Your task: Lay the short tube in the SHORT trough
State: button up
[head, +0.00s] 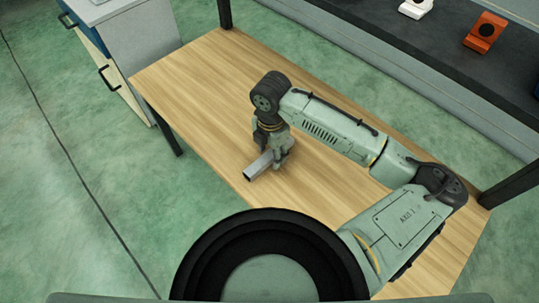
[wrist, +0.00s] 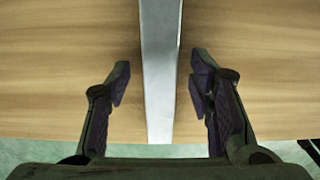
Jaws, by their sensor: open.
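A short grey square tube (head: 259,165) lies on the wooden table (head: 190,85), close to its front edge. My gripper (head: 277,160) is down at the table over the tube. In the wrist view the tube (wrist: 159,70) runs lengthwise between the two open fingers of my gripper (wrist: 159,85), with a gap on each side. The fingers straddle the tube and do not appear to touch it. The SHORT trough is not visible in either view.
A dark shelf (head: 390,40) along the back holds a white block (head: 415,8) and an orange block (head: 485,32). A grey cabinet (head: 135,40) with drawers stands at the upper left. The table's left part is bare.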

jog(key=shift+c, duration=0.4)
grip_shut()
